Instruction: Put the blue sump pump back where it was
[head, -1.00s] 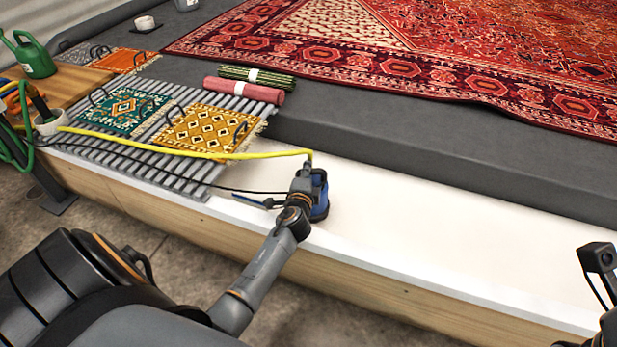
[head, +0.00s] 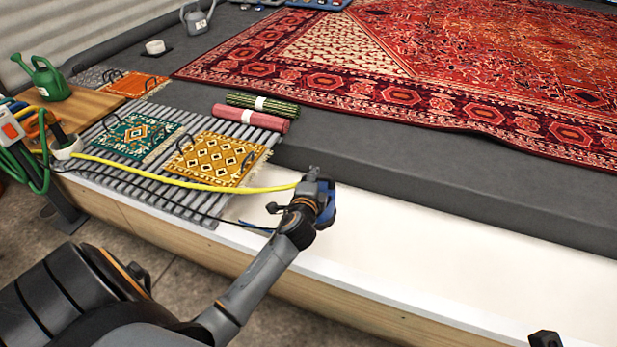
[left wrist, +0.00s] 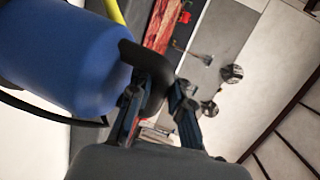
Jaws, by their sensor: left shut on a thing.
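The blue sump pump (head: 328,210) is held by my left gripper (head: 316,190) over the white strip of the pit, near the front edge. The arm partly hides it in the head view; I cannot tell whether its base touches the floor. A yellow hose (head: 190,181) and a thin black cable run from it to the left. In the left wrist view the pump's blue body (left wrist: 62,52) fills the upper left, and the left gripper (left wrist: 158,85) is shut at its dark handle. My right gripper does not show; only a small dark piece of my right arm appears at the bottom.
A grey slatted rack (head: 160,185) holds small rugs with black handles, a pink roll (head: 250,117) and a green roll (head: 262,104). A green watering can (head: 47,80) stands on boards at left. A large red rug (head: 450,70) lies behind. The white strip (head: 430,260) at right is clear.

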